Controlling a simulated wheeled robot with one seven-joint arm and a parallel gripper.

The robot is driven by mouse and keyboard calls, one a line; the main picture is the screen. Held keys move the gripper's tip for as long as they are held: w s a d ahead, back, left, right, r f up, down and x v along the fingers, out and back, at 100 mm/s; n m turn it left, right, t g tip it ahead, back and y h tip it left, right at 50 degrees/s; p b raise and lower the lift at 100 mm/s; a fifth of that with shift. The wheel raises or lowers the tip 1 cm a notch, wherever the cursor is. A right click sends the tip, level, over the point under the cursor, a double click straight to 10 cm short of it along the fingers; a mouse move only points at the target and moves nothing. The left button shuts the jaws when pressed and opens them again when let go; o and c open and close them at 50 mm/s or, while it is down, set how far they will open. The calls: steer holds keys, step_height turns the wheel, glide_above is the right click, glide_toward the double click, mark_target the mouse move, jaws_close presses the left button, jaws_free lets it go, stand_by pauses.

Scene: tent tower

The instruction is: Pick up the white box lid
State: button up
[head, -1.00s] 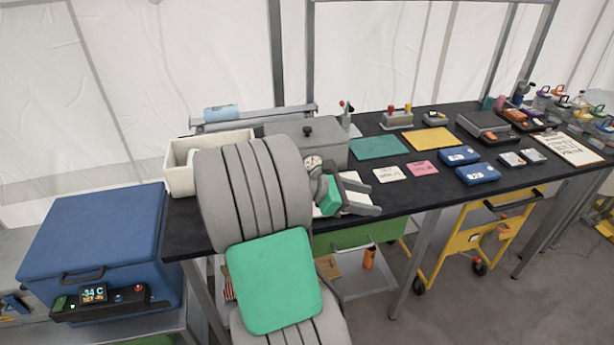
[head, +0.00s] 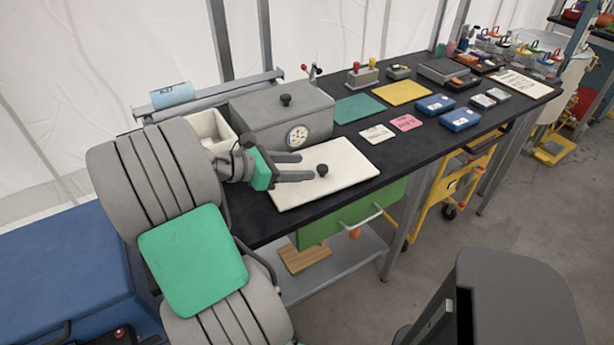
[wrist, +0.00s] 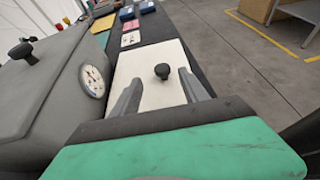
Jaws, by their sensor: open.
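The white box lid (head: 345,172) lies flat on the black table near its front edge. It has a dark round knob (head: 322,170) on top. My gripper (head: 312,166) is open, its two grey fingers pointing right over the lid. The knob shows just beyond and between the fingertips. In the wrist view the lid (wrist: 146,62) lies ahead, with the knob (wrist: 162,71) between the open fingers (wrist: 158,88). Nothing is held. I cannot tell the exact height of the fingers above the lid.
A grey box with a dial (head: 270,118) stands close behind the gripper. An open white box (head: 208,128) is to its left. White and pink cards (head: 405,123) and blue cases (head: 461,120) lie to the right. A blue cooler (head: 60,270) is at lower left.

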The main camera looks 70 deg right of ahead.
mark_target(320, 168)
steer(key=x, duration=0.7)
steer(key=shift+s+f+b, duration=0.2)
steer(key=shift+s+b, duration=0.05)
steer(key=shift+b, duration=0.15)
jaws_close()
